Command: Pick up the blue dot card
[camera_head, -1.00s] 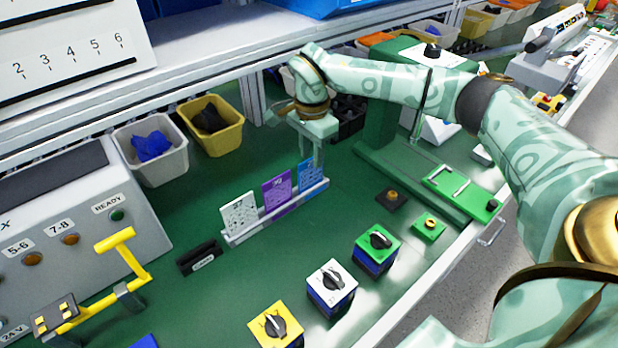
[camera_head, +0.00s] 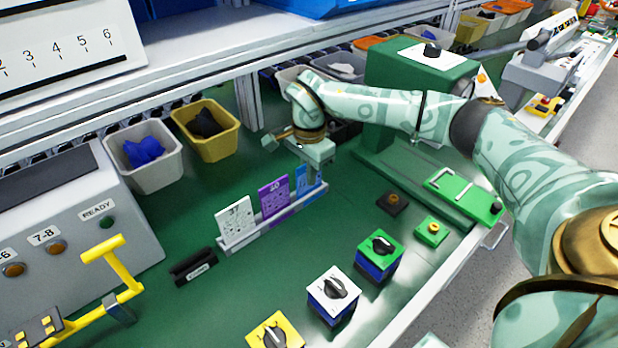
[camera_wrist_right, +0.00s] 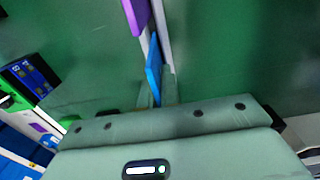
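The blue dot card (camera_head: 302,179) stands upright at the right end of a grey rack (camera_head: 262,226). My right gripper (camera_head: 314,178) is low over that end, its fingers at the card. In the right wrist view, the blue card (camera_wrist_right: 153,68) runs between the two narrow fingers (camera_wrist_right: 158,97). The gap is small, and I cannot tell whether they press on it. The card still appears to be in the rack. My left gripper is out of view.
A purple card (camera_head: 273,196) and a white card (camera_head: 235,220) stand in the same rack. A black holder (camera_head: 193,267) lies to the left. Green, white and yellow rotary switch boxes (camera_head: 380,255) stand in front. Bins (camera_head: 206,130) stand behind.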

